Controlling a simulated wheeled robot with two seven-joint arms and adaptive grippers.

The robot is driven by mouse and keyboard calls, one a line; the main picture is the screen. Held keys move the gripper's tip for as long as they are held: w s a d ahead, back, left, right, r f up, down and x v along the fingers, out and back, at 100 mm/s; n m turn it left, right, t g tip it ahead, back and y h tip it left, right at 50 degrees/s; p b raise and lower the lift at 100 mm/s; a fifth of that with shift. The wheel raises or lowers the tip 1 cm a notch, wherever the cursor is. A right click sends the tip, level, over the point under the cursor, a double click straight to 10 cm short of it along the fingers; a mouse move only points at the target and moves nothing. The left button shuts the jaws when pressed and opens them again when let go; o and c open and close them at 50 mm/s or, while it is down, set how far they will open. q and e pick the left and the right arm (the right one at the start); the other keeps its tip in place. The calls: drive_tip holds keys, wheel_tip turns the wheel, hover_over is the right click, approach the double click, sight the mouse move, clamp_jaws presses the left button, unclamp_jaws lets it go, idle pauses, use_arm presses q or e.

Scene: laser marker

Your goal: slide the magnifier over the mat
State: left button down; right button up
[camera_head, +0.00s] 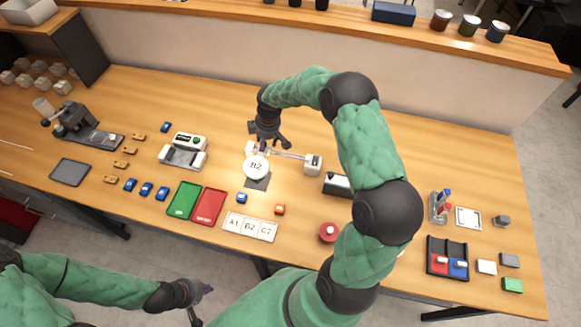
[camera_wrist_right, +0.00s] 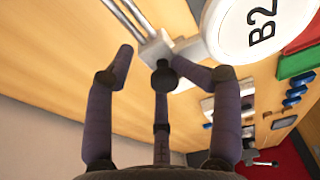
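The magnifier's round white lens (camera_head: 256,166) shows "B2" and hangs on a thin rail from a white post block (camera_head: 313,164). The dark grey square mat (camera_head: 258,183) lies below the lens in the picture, and the lens covers its upper part. My right gripper (camera_head: 268,143) is just behind the lens, at the rail's left end. In the right wrist view its fingers (camera_wrist_right: 158,65) are spread near a white block on the rail, with the lens (camera_wrist_right: 262,25) to the right; contact is unclear. My left gripper (camera_head: 199,302) is open and empty off the table's front edge.
Blue (camera_head: 241,198) and orange (camera_head: 279,209) blocks and a red button (camera_head: 328,232) are nearby. A white device (camera_head: 184,151) stands left.

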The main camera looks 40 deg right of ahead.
drive_tip(key=shift+s+f, duration=0.1)
drive_tip(key=shift+f, duration=0.05)
idle(0.3)
drive_tip(key=shift+r+p, duration=2.05)
drive_tip(key=shift+r, duration=1.5)
drive_tip(key=shift+r, duration=0.1)
